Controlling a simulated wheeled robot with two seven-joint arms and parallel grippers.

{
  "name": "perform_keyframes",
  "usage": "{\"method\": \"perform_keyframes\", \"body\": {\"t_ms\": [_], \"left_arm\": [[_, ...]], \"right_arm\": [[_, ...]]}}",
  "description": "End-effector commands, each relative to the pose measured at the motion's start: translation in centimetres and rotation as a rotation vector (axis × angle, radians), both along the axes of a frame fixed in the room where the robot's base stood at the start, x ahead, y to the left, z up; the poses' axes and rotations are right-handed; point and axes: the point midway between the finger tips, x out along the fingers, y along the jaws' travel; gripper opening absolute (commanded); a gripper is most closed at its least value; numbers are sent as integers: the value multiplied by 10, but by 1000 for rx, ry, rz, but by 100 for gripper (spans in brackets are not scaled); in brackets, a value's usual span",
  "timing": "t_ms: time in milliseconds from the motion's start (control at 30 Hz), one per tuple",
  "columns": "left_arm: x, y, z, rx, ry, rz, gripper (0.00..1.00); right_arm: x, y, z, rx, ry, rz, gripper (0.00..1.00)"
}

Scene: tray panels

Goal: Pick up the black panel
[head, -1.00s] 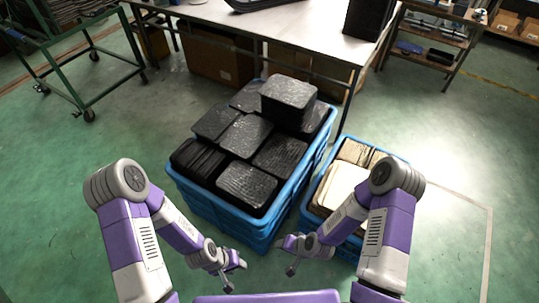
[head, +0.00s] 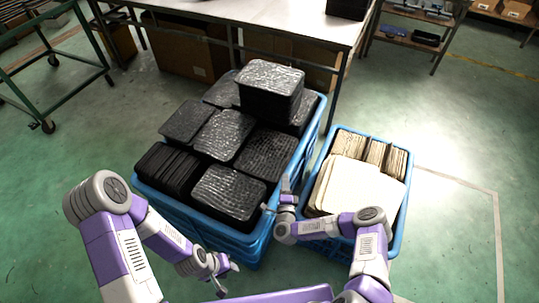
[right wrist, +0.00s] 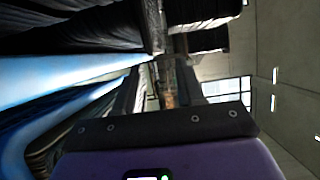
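Black panels lie stacked in several piles in a large blue crate (head: 195,212) in the head view. The tallest pile has a top black panel (head: 271,76) at the back. A near black panel (head: 228,193) tops the front pile by the crate's right wall. My right gripper (head: 275,196) is at that wall, just right of the near panel, with its fingers apart and nothing between them. Whether it touches the wall is unclear. My left gripper (head: 228,278) is low in front of the crate, fingers apart and empty. The right wrist view shows dark panel edges (right wrist: 70,35) close by.
A smaller blue crate (head: 398,232) with cream and tan panels (head: 357,185) stands to the right. A white-topped table (head: 290,25) is behind the black panels. A green cart (head: 48,126) is at the left.

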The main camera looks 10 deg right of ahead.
Motion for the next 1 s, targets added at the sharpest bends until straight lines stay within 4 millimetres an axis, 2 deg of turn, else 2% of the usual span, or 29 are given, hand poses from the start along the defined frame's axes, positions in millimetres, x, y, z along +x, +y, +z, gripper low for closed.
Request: {"method": "perform_keyframes", "body": {"t_ms": [300,600,867,1000], "left_arm": [[0,0,-19,0,0,0,38],[0,0,-19,0,0,0,38],[0,0,-19,0,0,0,38],[0,0,-19,0,0,0,38]], "right_arm": [[44,1,-4,-2,0,1,38],[50,0,-2,-1,3,2,38],[50,0,-3,-1,3,3,0],[50,0,-3,-1,3,3,0]]}}
